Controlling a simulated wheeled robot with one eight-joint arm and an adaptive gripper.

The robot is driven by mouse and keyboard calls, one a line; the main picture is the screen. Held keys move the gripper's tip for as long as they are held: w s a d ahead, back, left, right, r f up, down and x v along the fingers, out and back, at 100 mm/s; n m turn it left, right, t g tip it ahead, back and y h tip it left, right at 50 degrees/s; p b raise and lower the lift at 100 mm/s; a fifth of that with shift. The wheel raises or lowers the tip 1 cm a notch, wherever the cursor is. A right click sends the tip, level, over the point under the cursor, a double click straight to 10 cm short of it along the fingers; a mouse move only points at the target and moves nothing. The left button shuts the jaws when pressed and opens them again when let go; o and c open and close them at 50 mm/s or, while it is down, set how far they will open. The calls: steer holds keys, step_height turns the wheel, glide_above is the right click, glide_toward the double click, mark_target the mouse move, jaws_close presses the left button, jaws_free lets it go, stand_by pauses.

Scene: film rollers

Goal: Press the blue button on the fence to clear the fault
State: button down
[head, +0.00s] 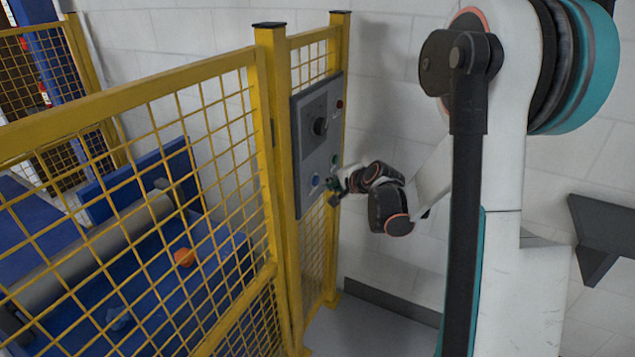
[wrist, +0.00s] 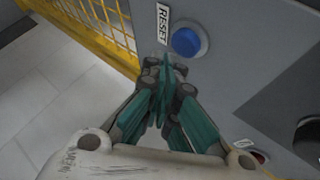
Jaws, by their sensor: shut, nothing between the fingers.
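The blue button (head: 316,180) sits low on the grey control panel (head: 308,108), which is fixed to the yellow fence (head: 264,130). In the wrist view the blue button (wrist: 187,41) is round and stands beside a white RESET label (wrist: 163,24). My gripper (head: 335,186) is at the panel's lower right edge in the head view, close to the button. In the wrist view my gripper (wrist: 165,68) is shut and empty, its teal fingers together just below and left of the button. I cannot tell whether the fingertips touch the panel.
A black knob (head: 320,126) and a red button (head: 340,104) are higher on the panel. Behind the mesh are a grey roller (head: 120,240), an orange ball-like thing (head: 184,257) and a blue bed. A white wall stands behind my arm.

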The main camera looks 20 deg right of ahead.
steer(key=shift+s+d, duration=0.75)
steer(key=shift+s, duration=0.2)
steer(key=shift+s+d, duration=0.7)
steer(key=shift+s, duration=0.25)
